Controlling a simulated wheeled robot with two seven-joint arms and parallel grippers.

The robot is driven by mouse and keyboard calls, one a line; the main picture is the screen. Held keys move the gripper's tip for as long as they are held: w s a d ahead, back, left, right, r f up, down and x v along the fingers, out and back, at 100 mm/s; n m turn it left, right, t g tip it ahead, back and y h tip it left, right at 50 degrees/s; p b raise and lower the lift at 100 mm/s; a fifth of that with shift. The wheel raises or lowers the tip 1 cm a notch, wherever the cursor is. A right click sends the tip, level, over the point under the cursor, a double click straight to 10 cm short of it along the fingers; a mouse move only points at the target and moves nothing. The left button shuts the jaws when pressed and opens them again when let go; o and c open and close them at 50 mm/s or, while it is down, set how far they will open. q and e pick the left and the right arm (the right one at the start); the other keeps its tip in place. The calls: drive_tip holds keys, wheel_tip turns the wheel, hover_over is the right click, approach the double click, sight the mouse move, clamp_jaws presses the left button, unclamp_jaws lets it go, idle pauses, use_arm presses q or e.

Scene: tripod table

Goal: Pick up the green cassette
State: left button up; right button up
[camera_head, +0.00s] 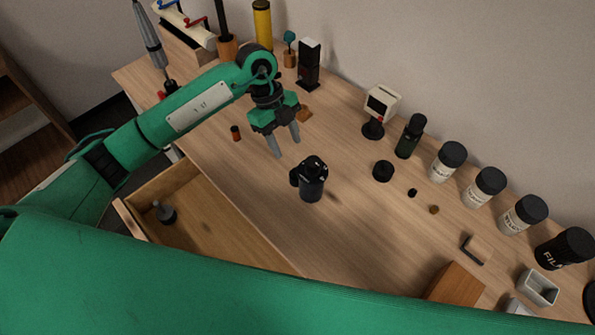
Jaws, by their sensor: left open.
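I cannot make out a thing that is clearly a green cassette; it may be hidden behind my arm or too small to tell. A small reddish-brown cylinder (235,132) stands on the table, left of my left gripper (287,147). My left gripper is open and empty, its fingers pointing down above the table. My right gripper is out of the picture.
A dark green bottle (410,136), a black round cap (383,171) and several black-lidded jars (484,188) stand at the right. A yellow cylinder (263,24) stands at the back.

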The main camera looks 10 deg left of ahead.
sight(296, 169)
use_arm(q)
drive_tip(key=p+x, duration=0.1)
drive_tip(key=x, duration=0.4)
drive_tip(key=shift+d, duration=0.15)
drive_tip(key=shift+p+x, duration=0.4)
drive_tip(key=shift+x, duration=0.8)
drive_tip(key=shift+s+f, duration=0.1)
drive_tip(key=shift+f, duration=0.2)
clamp_jaws()
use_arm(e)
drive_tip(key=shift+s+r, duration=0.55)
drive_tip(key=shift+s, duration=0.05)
